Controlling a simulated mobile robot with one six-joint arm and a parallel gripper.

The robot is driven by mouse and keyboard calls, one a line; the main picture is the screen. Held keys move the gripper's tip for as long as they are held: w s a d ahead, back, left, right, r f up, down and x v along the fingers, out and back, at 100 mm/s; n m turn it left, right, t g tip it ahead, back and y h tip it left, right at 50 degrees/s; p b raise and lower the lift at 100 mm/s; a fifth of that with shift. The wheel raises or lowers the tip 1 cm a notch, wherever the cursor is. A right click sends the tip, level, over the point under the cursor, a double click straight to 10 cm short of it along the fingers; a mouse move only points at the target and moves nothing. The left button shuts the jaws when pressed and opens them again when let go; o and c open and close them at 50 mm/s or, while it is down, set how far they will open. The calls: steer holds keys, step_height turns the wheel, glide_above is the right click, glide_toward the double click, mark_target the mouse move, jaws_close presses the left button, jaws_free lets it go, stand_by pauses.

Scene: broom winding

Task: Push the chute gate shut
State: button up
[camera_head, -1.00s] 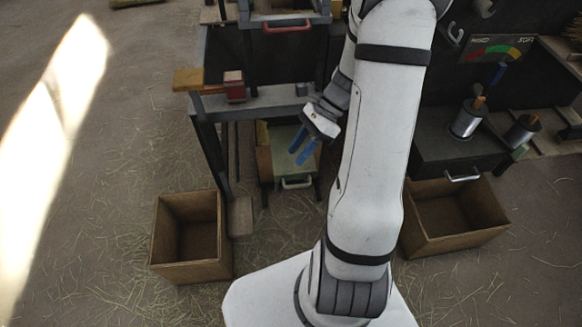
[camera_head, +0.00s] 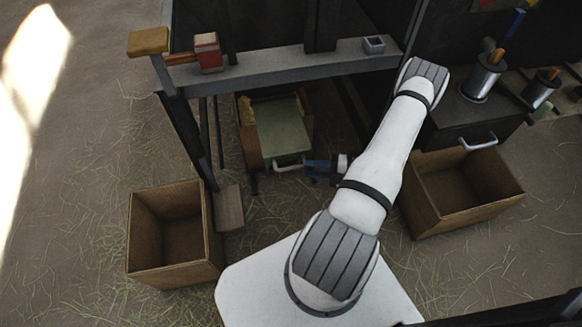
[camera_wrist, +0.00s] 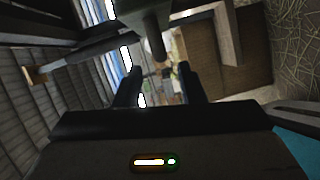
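What looks like the chute gate is a pale green panel (camera_head: 280,125) under the bench, with a light bar handle (camera_head: 289,164) along its front edge. It sits between brown wooden sides.
An open wooden box (camera_head: 135,235) stands at the left, another (camera_head: 510,185) at the right. A bench beam (camera_head: 270,75) with a red block (camera_head: 208,52) spans above the panel. A dark cabinet (camera_head: 450,125) carries metal cups. Straw litters the floor.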

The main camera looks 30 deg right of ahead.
mark_target(292, 167)
steer(key=b+x, duration=0.1)
steer(key=x, duration=0.6)
steer(key=shift+w+a, duration=0.1)
steer(key=shift+a, duration=0.05)
steer(key=shift+c, duration=0.3)
jaws_close()
steer(key=shift+w+f, duration=0.1)
